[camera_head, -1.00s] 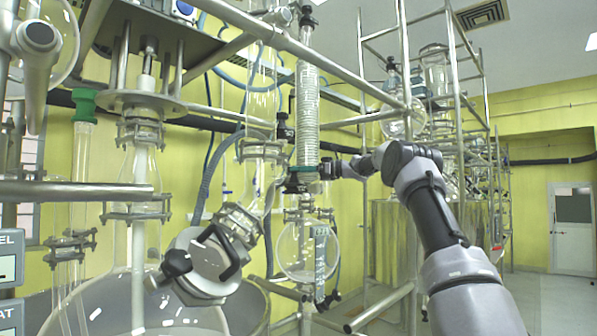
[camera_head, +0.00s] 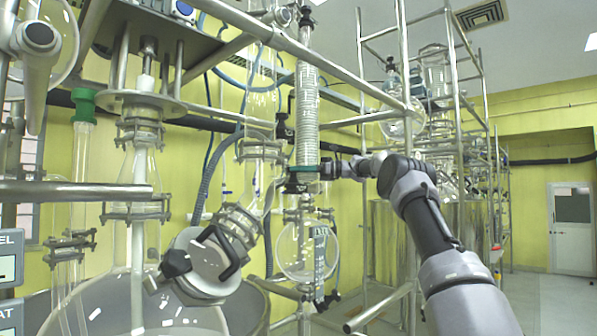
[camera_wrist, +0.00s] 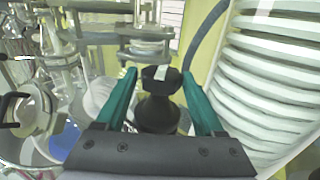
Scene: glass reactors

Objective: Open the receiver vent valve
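A black valve knob with a notched top (camera_wrist: 158,110), apparently the receiver vent valve, stands between my gripper's two teal fingers in the wrist view. My gripper (camera_wrist: 160,74) is open around it, with a visible gap on each side. In the head view my gripper (camera_head: 306,169) is at the lower end of the coiled glass condenser (camera_head: 307,115), above the round glass receiver flask (camera_head: 297,252). The knob cannot be made out clearly in the head view.
The ribbed white condenser (camera_wrist: 270,75) is close to the right finger in the wrist view. Clamped glass flanges (camera_wrist: 148,45) lie beyond the fingertips. Steel frame tubes (camera_head: 365,118) cross near my arm. A large glass reactor (camera_head: 140,305) stands at the lower left.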

